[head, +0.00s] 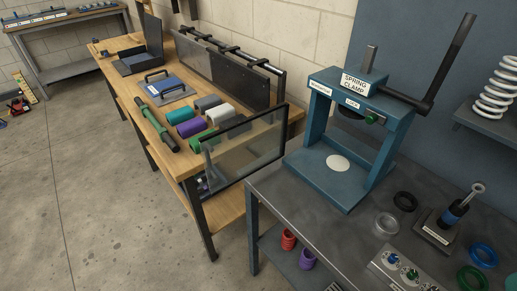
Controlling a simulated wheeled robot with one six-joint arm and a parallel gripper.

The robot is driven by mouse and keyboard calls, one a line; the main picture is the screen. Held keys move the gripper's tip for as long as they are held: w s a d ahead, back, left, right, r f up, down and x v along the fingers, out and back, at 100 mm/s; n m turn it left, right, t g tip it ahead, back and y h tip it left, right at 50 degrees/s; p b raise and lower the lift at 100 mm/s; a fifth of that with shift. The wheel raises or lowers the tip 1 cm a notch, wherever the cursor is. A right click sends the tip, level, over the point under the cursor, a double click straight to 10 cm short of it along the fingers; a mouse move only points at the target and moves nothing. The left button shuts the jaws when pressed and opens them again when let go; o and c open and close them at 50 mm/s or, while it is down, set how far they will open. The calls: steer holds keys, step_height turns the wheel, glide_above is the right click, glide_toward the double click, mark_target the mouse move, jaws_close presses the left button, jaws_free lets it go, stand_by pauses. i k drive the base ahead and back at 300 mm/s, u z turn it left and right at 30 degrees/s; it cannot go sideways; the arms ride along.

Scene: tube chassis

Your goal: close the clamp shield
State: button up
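The spring clamp (345,180) is a blue press frame with a "SPRING CLAMP" label and a long black lever at its upper right. It stands on the dark metal table, and its front is uncovered. The clamp shield (246,150) appears to be the clear panel with a black frame at the left of the clamp. It stands out to the left, swung open, in front of the wooden bench's near end. My gripper is not in view.
The metal table (290,211) also holds rings, a small fixture (436,230) and a control box (396,265). Concrete floor (90,200) is clear at the left front.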

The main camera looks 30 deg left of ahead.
mark_target(208, 148)
steer(key=u, duration=2.7)
steer(key=i, duration=1.85)
steer(key=z, duration=2.75)
steer(key=k, duration=1.15)
steer(key=u, duration=0.35)
steer(key=i, duration=0.35)
steer(key=u, duration=0.2)
